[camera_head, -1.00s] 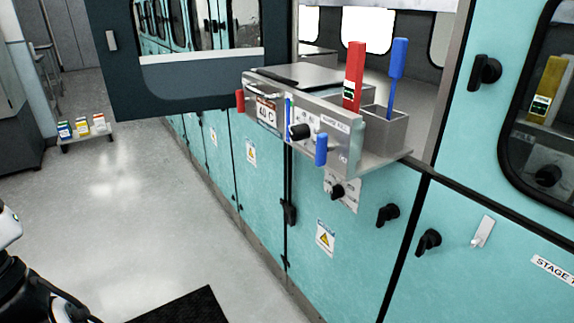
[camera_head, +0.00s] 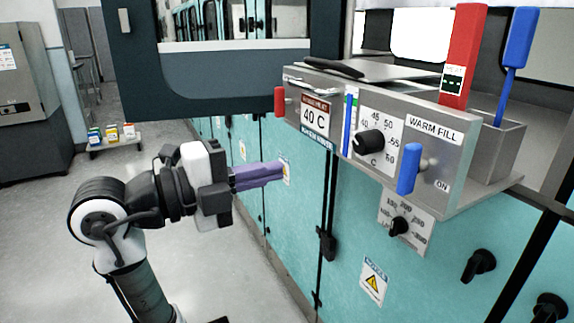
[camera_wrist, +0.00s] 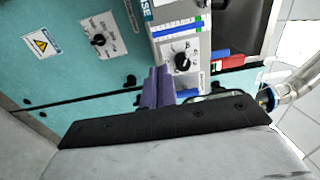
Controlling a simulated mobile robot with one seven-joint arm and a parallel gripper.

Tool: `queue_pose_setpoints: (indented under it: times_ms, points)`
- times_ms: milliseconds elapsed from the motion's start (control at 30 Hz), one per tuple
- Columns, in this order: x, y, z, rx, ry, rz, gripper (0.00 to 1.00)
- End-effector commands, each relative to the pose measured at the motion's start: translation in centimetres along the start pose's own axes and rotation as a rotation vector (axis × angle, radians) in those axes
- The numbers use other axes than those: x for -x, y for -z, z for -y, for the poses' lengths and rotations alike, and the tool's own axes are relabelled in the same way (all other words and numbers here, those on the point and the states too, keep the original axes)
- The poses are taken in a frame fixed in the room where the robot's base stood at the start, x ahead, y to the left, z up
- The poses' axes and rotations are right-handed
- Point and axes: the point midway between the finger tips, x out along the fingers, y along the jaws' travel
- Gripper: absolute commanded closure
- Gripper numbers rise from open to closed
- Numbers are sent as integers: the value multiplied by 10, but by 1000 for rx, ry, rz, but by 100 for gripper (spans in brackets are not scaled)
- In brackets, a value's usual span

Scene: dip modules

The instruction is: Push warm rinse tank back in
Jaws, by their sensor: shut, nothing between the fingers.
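The warm rinse tank (camera_head: 425,163) is a grey metal unit standing out from the teal cabinet front. Its face carries a "40 C" label, a black dial (camera_head: 367,143), a red handle at the left, and a blue lever (camera_head: 409,168) beside "WARM FILL" and "ON". My gripper (camera_head: 282,172) has purple fingers, is shut and empty, and is left of and slightly below the tank face, apart from it in the head view. In the wrist view the purple fingers (camera_wrist: 158,72) point toward the panel, with the tank's dial (camera_wrist: 182,60) just beyond them.
A dark raised door with a window (camera_head: 215,70) hangs left of the tank. A red handle (camera_head: 464,55) and a blue handle (camera_head: 515,55) rise behind the tank face. Black latches and a lower dial (camera_head: 399,226) project from the cabinet.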

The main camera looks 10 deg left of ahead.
Motion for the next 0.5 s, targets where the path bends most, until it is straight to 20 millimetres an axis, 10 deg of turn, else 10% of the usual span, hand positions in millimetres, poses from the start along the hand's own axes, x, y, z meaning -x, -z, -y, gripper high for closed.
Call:
queue_pose_setpoints:
  times_ms: [500]
  points:
    - [-104,0,3,4,3,-1,100]
